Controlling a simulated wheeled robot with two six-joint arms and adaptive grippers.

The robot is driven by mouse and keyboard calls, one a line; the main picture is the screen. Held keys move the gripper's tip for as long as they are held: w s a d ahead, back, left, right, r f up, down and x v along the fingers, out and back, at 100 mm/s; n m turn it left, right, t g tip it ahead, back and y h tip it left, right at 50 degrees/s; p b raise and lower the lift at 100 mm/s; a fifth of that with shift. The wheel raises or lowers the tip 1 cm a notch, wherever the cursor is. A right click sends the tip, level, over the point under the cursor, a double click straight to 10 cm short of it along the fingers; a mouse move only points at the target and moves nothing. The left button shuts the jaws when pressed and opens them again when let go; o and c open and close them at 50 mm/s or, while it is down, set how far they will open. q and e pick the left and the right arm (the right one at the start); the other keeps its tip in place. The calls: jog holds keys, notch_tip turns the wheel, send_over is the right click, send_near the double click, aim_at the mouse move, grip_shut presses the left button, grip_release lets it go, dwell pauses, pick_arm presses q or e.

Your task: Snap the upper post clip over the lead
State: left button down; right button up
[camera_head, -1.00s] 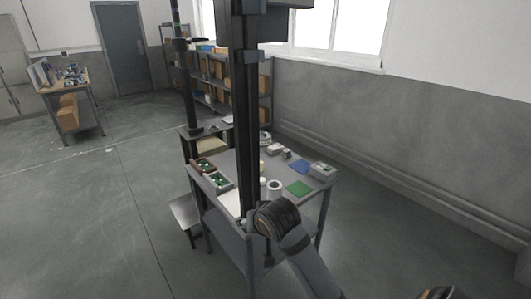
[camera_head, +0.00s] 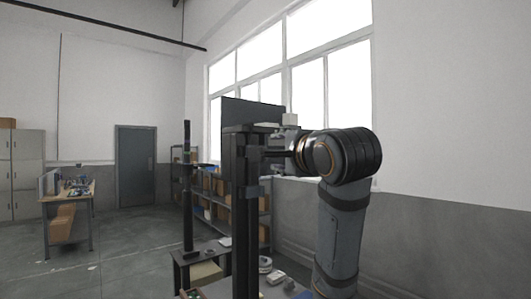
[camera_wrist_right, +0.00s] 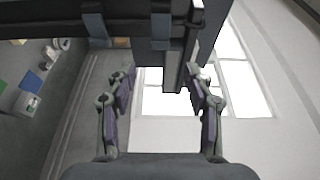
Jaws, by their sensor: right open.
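The dark upright post (camera_head: 240,225) stands in the middle of the head view. My right gripper (camera_head: 278,148) is beside its upper end, on the right. In the right wrist view the post (camera_wrist_right: 45,27) runs across the top. Blue-grey bands (camera_wrist_right: 95,28) and (camera_wrist_right: 161,25) sit on it; I cannot tell which is the upper clip. My right gripper (camera_wrist_right: 161,78) is open there, fingers apart, with a grey bar (camera_wrist_right: 172,72) reaching between the fingertips. I cannot make out the lead against the dark post. My left gripper is not in view.
A dark panel (camera_head: 250,112) stands behind the post top, before the windows. A second thin post (camera_head: 187,205) stands to the left. Shelves with boxes (camera_head: 222,190) are behind. The work table shows only partly at the bottom.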

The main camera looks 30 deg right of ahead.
jog(key=p+x, duration=0.3)
jog(key=x, duration=0.6)
jog(key=shift+w, duration=0.2)
jog(key=shift+c, duration=0.2)
jog(key=shift+f, duration=0.1)
grip_shut()
jog(key=n+y+b, duration=0.2)
jog(key=y, duration=0.1)
jog(key=w+d+n+y+b, duration=0.1)
jog(key=shift+t+y, duration=0.3)
